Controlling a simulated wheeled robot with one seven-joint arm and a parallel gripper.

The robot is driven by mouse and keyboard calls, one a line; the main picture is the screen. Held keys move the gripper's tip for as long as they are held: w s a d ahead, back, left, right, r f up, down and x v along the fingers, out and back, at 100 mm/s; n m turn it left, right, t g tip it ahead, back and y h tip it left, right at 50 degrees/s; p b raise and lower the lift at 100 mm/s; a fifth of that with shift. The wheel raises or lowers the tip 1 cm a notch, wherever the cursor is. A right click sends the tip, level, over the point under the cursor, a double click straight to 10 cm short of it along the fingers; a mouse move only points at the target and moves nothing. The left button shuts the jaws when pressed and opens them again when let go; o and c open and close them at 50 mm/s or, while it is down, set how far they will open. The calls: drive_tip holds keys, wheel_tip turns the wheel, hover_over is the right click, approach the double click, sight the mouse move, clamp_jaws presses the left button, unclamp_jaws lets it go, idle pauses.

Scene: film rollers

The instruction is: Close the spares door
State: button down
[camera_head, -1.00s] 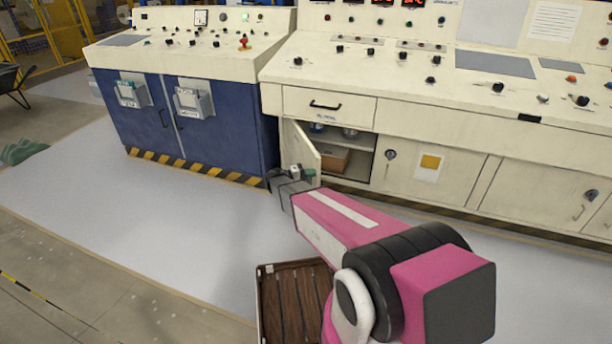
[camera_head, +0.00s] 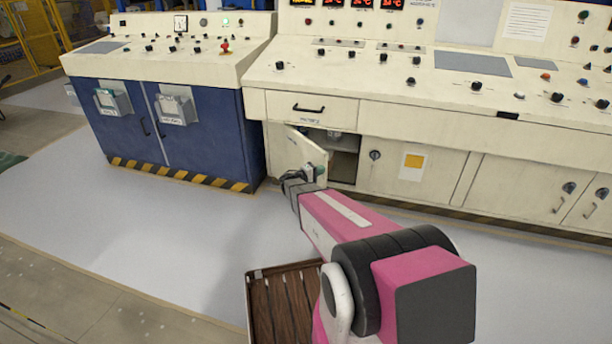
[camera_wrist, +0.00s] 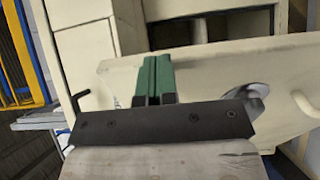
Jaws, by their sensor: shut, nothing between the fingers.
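The spares door (camera_head: 296,148) is a cream cabinet door, hinged at its left edge below a drawer. It stands partly open, and the dark cabinet opening (camera_head: 346,163) shows to its right. My gripper (camera_head: 320,171) is at the door's free edge, on its outer side. In the wrist view its green fingers (camera_wrist: 154,78) are together and empty, in front of the cream door panel (camera_wrist: 205,66). A metal latch (camera_wrist: 246,96) and a handle (camera_wrist: 304,105) show on the panel at right. I cannot tell whether the fingers touch the door.
A drawer (camera_head: 312,107) with a black handle is above the opening. A closed cabinet door (camera_head: 411,170) with a yellow label is to the right. A blue cabinet (camera_head: 195,137) stands at left. A brown slatted tray (camera_head: 283,303) is near my base. The pale floor at left is clear.

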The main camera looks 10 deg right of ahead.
drive_tip(key=w+d+n+t+y, duration=0.1)
drive_tip(key=w+d+t, duration=0.1)
drive_tip(key=w+d, duration=0.7)
drive_tip(key=w+d+n+t+y, duration=0.1)
drive_tip(key=w+d+n+t, duration=0.1)
drive_tip(key=w+d, duration=0.7)
drive_tip(key=d+t, duration=0.1)
drive_tip(key=d, duration=0.7)
drive_tip(key=shift+w+n+y, duration=0.15)
drive_tip(key=shift+n+y, duration=0.15)
drive_tip(key=shift+y, duration=0.1)
